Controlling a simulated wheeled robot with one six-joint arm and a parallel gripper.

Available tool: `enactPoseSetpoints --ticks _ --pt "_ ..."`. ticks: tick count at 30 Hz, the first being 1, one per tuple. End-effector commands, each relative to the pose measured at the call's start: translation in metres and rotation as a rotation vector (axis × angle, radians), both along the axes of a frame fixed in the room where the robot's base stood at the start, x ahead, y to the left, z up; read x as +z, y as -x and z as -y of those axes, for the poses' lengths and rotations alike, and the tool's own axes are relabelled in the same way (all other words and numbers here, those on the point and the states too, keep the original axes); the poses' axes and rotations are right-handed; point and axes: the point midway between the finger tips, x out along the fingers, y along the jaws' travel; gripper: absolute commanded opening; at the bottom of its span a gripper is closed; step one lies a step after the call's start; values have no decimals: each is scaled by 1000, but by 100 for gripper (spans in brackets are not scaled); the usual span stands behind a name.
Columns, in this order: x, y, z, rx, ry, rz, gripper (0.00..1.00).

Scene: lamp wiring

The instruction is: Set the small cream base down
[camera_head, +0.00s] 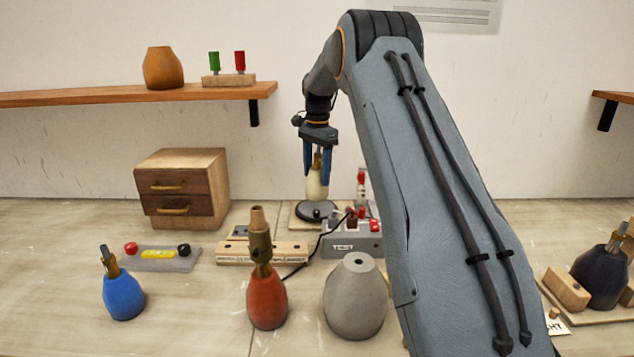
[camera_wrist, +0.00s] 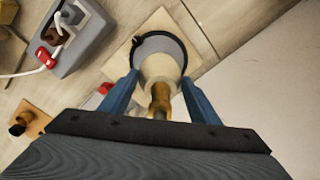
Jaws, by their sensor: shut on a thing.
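The small cream base (camera_head: 317,185) is a cream, bottle-shaped lamp base with a brass-coloured fitting on top. My gripper (camera_head: 317,172) is shut on it from above, with one blue finger on each side. The base looks upright over a round dark pad (camera_head: 318,211) on a pale square board. In the wrist view the cream base (camera_wrist: 160,68) lies between the fingers, and the dark-rimmed round pad (camera_wrist: 172,40) shows around its lower end. I cannot tell whether its underside touches the pad.
A grey TEST box (camera_head: 352,243) with red parts and a black cable stands just in front. A grey base (camera_head: 355,297), a red base (camera_head: 267,300) and a blue base (camera_head: 123,296) stand nearer. A wooden drawer box (camera_head: 182,187) is at left, below a shelf (camera_head: 120,95).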

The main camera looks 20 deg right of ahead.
Motion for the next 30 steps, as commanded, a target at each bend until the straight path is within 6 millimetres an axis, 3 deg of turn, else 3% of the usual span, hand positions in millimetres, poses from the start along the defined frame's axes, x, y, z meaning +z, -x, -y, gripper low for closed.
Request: enactPoseSetpoints --ticks 9,20,21,24,30 --pt "-33 0 0 0 0 1 12" --pt "-37 0 0 0 1 1 12" --pt "-38 0 0 0 0 -1 63" --pt "-38 0 0 0 0 -1 75" --pt "-38 0 0 0 0 -1 75"
